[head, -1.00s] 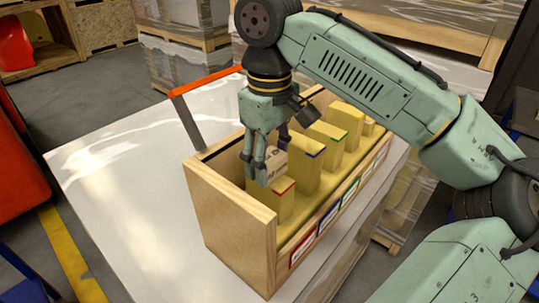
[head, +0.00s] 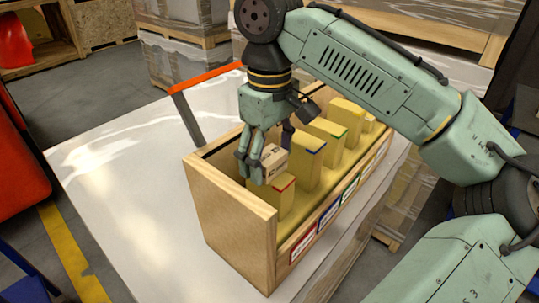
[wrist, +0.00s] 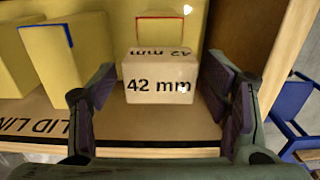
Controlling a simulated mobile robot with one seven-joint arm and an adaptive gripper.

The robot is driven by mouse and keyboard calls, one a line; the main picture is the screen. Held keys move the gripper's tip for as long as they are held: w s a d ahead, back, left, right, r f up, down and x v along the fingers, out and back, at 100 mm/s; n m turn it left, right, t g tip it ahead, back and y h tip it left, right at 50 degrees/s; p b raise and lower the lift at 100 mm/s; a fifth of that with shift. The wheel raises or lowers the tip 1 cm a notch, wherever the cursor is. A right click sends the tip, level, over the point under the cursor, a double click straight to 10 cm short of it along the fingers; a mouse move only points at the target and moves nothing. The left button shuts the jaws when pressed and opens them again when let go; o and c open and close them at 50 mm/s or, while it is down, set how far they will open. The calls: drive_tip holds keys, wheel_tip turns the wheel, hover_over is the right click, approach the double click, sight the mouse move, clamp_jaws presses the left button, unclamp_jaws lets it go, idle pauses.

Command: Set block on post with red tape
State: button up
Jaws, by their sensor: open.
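The pale block (head: 271,160), marked "42 mm", appears to sit on top of the yellow post with red tape (head: 284,199). It covers the back-left part of the top, and the red-taped edge shows beside it. The block (wrist: 160,78) is central in the wrist view, with the red tape line behind it. Whether it bears fully on the post is hard to tell. My gripper (head: 270,152) is open around the block. In the wrist view my gripper (wrist: 166,98) has a finger on each side, with gaps to the block.
A post with blue tape (head: 309,168) stands close by, then a green-taped post (head: 329,143) and others in the row. The wooden box (head: 232,222) has walls around the posts. A white table top (head: 120,195) lies clear at left.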

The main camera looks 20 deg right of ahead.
sight(270, 155)
wheel_tip(270, 155, up, 12)
drive_tip(key=p, duration=0.3)
drive_tip(key=shift+p, duration=0.4)
